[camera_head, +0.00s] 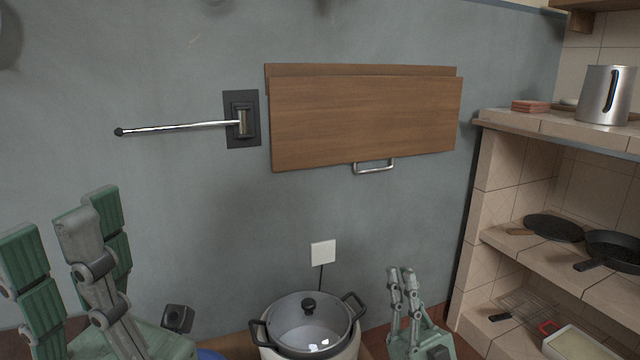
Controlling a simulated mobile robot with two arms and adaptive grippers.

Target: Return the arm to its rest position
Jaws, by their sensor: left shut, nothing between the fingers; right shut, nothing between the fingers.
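My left gripper (78,225) is raised at the lower left, close to the camera, with green and grey fingers pointing up. It is shut and empty, clear of the wall. My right gripper (401,280) is at the bottom, right of centre, with its grey fingertips up and together. It is shut and empty, just to the right of a lidded pot (308,322) in the picture. I cannot tell how far apart they are in depth. Most of both arms is out of view.
A wooden wall panel (365,115) with a metal handle and a wall lever (180,127) are above. A tiled shelf unit (500,185) on the right holds a metal jug (605,96) and dark pans (610,248). A white socket (323,252) is above the pot.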

